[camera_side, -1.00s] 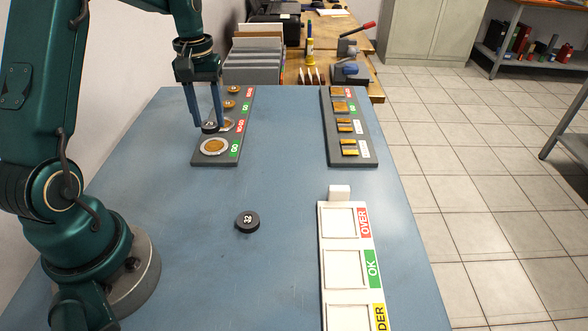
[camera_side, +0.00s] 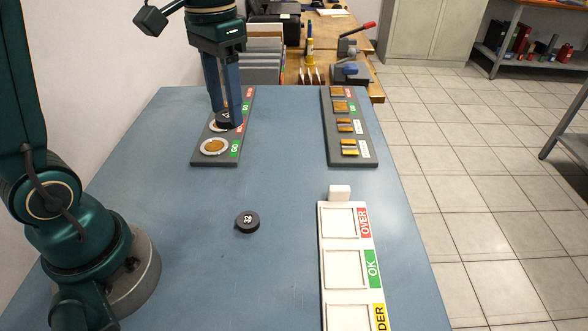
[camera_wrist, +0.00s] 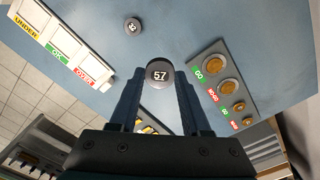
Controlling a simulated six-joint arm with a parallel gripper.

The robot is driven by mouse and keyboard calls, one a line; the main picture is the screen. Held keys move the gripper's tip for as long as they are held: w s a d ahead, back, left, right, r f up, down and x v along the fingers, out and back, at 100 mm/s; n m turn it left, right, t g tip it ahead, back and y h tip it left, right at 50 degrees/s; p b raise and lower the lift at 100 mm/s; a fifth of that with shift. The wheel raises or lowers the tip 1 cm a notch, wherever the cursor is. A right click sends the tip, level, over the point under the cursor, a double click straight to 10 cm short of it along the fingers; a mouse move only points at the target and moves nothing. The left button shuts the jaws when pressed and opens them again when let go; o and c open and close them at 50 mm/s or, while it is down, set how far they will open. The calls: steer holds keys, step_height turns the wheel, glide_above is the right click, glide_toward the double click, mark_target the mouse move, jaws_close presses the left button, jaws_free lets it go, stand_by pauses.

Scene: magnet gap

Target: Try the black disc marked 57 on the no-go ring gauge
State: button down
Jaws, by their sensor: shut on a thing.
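My gripper (camera_side: 227,121) is shut on the black disc marked 57 (camera_wrist: 159,74), whose white number faces the wrist camera. In the side view the disc (camera_side: 223,118) shows between the fingers, partly covered by them. The no-go ring gauge (camera_side: 214,127) is a pale ring with a brassy centre beside a red label, second from the near end of the grey gauge board. The disc and fingers overlap it in the side view; the height between them is hard to judge. In the wrist view the no-go ring (camera_wrist: 230,88) lies right of the disc, uncovered.
The larger GO ring (camera_side: 214,147) is at the board's near end. A second black disc marked 32 (camera_side: 247,222) lies on the blue table. A slot-gauge board (camera_side: 347,148) stands right; a white sorting tray (camera_side: 321,240) is front right. The table's middle is otherwise clear.

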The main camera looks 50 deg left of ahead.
steer(key=w+a+f+n, duration=0.1)
steer(key=w+a+f, duration=0.2)
steer(key=a, duration=0.3)
steer(key=w+a+f+n, duration=0.1)
steer(key=w+a+f, duration=0.2)
steer(key=a, duration=0.4)
steer(key=w+a+f, duration=0.4)
steer(key=a+f, duration=0.1)
steer(key=a, duration=0.2)
steer(key=shift+a+f+n, duration=0.1)
steer(key=shift+n, duration=0.3)
steer(key=shift+s+a+f, duration=0.1)
steer(key=shift+a+f, duration=0.1)
steer(key=shift+a, duration=0.1)
steer(key=shift+f, duration=0.1)
